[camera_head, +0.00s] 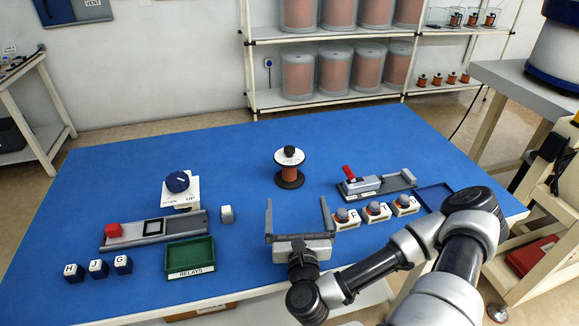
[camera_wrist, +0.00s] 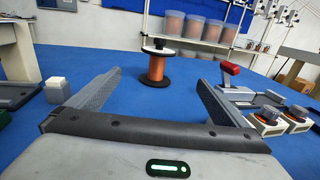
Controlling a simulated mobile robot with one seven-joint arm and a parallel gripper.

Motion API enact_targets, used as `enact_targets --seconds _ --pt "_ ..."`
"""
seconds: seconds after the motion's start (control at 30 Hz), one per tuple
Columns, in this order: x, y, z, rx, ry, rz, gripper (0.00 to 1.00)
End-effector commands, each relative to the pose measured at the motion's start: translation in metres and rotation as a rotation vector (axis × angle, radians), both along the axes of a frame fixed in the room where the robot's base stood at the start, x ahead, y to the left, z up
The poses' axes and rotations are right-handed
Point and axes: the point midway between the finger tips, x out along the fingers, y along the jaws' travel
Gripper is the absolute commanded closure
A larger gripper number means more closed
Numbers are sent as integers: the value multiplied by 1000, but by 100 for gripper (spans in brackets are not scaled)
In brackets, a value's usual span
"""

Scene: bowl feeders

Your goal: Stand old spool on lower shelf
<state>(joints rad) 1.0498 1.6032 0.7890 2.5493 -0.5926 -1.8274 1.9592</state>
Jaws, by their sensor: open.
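A spool (camera_head: 289,169) stands upright on the blue table, with a white top flange, copper-coloured winding and a black base. It also shows in the wrist view (camera_wrist: 157,66), beyond the fingertips and roughly between them. My gripper (camera_head: 298,202) is open and empty, low over the table on the near side of the spool, with its two fingers pointing toward it and apart from it. A white shelf unit stands behind the table; its lower shelf (camera_head: 340,101) carries several large copper-coloured drums at left and several small spools (camera_head: 444,79) at right.
A red-handled device (camera_head: 362,184) and several lettered knobs (camera_head: 376,211) sit right of my gripper. A grey panel (camera_head: 153,231), green RELAYS tray (camera_head: 190,256), blue-dial box (camera_head: 180,189) and lettered blocks (camera_head: 98,268) lie left. The table behind the spool is clear.

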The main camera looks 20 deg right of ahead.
Motion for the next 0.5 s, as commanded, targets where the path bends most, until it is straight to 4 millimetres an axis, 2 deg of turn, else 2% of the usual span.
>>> enact_targets --seconds 0.17,0.4,0.5 --pt "12 -3 -6 -4 -15 -1 2" --pt "45 -9 -8 -3 -14 0 2" --pt "67 -13 1 -4 -11 -1 2"
